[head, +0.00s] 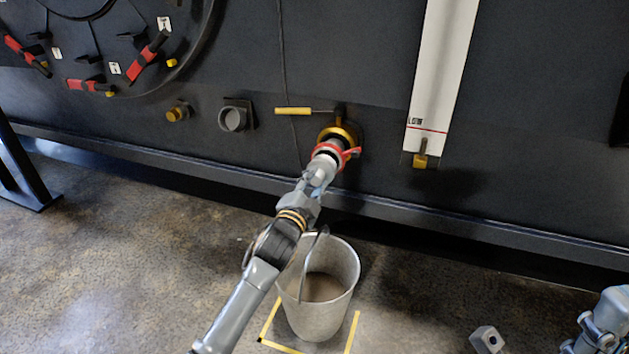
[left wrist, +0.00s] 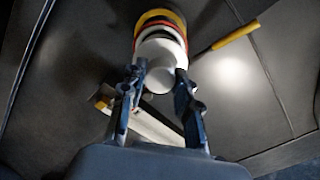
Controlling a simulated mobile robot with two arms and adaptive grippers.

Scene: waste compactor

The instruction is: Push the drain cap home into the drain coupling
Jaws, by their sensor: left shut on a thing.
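The drain coupling (head: 343,130) is a brass-coloured ring on the dark machine wall. It also shows as a yellow ring in the left wrist view (left wrist: 161,15). The drain cap (head: 328,158) is pale grey, with a red band and red lever parts around it. In the left wrist view the cap (left wrist: 160,50) is white and lies in line with the coupling. How deeply it sits in the coupling cannot be told. My left gripper (head: 319,178) is shut on the cap's near end. My right gripper (head: 600,325) shows partly at the lower right; its jaws are unclear.
A yellow-handled valve lever (head: 293,111) sticks out left above the coupling. A metal bucket (head: 345,265) stands below my left arm, by yellow floor tape. A white gauge board (head: 440,75) hangs to the right. A grey block (head: 487,340) lies on the floor.

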